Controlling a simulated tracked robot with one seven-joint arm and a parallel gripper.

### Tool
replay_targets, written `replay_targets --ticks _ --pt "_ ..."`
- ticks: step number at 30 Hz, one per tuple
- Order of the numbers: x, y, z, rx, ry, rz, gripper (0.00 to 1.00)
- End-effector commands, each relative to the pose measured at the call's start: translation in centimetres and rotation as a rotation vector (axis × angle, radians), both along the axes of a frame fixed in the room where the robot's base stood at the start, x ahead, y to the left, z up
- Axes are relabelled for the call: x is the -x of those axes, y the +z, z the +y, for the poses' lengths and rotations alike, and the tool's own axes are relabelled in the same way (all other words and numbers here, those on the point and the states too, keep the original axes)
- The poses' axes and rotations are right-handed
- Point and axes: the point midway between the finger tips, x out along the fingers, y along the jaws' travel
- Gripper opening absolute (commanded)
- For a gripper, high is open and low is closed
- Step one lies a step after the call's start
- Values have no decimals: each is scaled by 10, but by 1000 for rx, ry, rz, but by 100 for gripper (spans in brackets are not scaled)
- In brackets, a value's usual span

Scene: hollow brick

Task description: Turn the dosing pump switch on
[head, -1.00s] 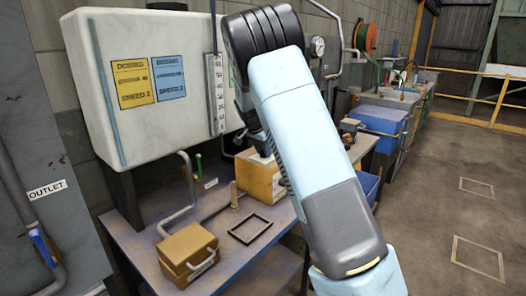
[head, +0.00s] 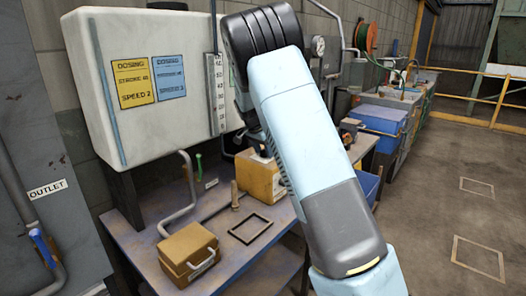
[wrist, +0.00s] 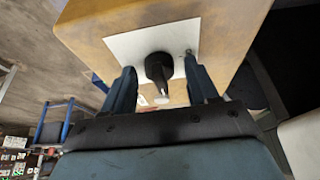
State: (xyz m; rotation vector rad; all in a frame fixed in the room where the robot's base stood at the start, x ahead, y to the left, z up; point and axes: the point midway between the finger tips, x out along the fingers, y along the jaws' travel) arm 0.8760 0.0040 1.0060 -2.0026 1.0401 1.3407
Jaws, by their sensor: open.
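The dosing pump is a yellow box (head: 259,177) on the bench, partly hidden behind my arm in the head view. In the wrist view its yellow face (wrist: 88,38) carries a white plate (wrist: 124,45). A black rotary knob with a pale tip (wrist: 158,72) sticks out of the plate. A small metal toggle (wrist: 189,54) is on the plate to the right of the knob, close to the right finger. My gripper (wrist: 161,88) is open, its two fingers on either side of the knob. I cannot tell whether a finger touches anything.
A white tank (head: 155,95) with yellow and blue dosing labels stands behind the bench. A brown case (head: 188,253), a dark empty frame (head: 250,228) and grey pipes are on the bench (head: 235,262). Blue bins (head: 378,119) stand farther right. Open floor lies at right.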

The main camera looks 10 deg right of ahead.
Motion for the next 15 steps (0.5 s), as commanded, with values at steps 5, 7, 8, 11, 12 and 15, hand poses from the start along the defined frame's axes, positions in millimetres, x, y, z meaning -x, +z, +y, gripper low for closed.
replay_targets --ticks 5,7,8,11,12,15 --pt "2 13 5 0 1 -3 59" --pt "5 23 8 0 2 -4 59" --pt "6 28 10 -1 2 -5 59" --pt "10 46 16 -2 1 -5 59" --pt "12 53 19 -2 2 -3 59" --pt "16 72 25 -1 2 -3 59"
